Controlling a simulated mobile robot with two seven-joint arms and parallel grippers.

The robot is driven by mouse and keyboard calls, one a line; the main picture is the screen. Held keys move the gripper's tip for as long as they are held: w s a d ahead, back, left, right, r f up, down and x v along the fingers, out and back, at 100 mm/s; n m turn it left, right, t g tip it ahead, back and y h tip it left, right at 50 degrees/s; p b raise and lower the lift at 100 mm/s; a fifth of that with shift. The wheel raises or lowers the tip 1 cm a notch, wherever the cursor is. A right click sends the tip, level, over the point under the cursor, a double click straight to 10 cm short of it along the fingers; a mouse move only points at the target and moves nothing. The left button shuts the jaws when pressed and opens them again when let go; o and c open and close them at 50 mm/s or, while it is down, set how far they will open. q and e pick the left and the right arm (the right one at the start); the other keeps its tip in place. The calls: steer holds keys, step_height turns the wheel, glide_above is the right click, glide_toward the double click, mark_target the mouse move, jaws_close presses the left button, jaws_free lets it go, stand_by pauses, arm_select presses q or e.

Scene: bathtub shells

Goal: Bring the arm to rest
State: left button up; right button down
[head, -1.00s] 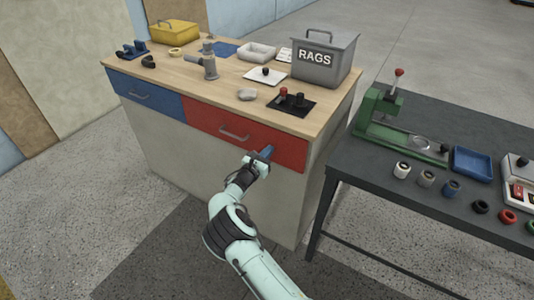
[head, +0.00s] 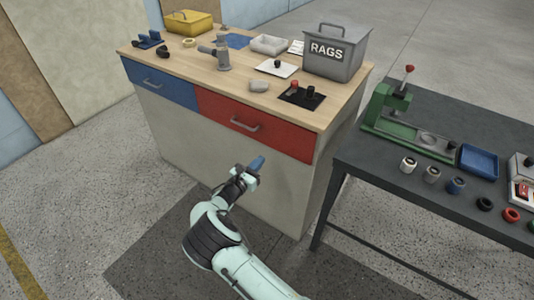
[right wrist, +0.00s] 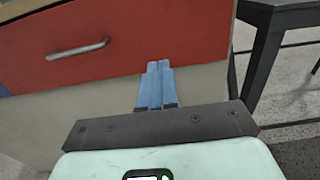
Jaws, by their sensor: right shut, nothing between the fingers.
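My right arm reaches up from the bottom of the head view. Its right gripper (head: 257,163) has blue fingers that are shut and empty, in front of the workbench's pale front panel and below the red drawer (head: 262,126). The drawer is closed. My left gripper is not in view.
The wooden workbench top (head: 190,69) holds a RAGS bin (head: 335,60), a yellow box (head: 188,22) and small parts. A dark table (head: 400,205) at right bears a green press (head: 388,108), a blue tray (head: 479,161) and several rings. Floor left of the arm is clear.

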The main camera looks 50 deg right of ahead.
steer(key=shift+a, duration=0.75)
steer(key=shift+s, duration=0.1)
steer(key=s+a+f+m+g+y+p, duration=0.25)
steer(key=s+f+y, duration=0.25)
steer(key=s+f, duration=0.55)
steer(key=s+a+f+m+g+y+p, duration=0.3)
steer(key=s+a+f+m+y, duration=0.3)
steer(key=s+a+f, duration=0.5)
steer(key=s+a+f+m+y+p, duration=0.1)
steer(key=s+a+m+y, duration=0.15)
steer(key=a, duration=0.25)
steer(key=s+a+f+m+y+p, duration=0.1)
steer(key=s+a+f+y, duration=0.15)
steer(key=a+y, duration=0.2)
steer(key=s+a+r+m+t+y+p, duration=0.1)
steer(key=a+r+m, duration=0.3)
steer(key=a, duration=0.3)
steer(key=s+a+r+m+t+y+p, duration=0.1)
steer(key=a+r+m+t+y+p, duration=0.1)
steer(key=a+m, duration=0.4)
steer(key=shift+s+a+r+m+y+p, duration=0.3)
steer(key=shift+s+a+r+m, duration=0.1)
steer(key=shift+a+r, duration=0.6)
steer(key=shift+s+f, duration=0.1)
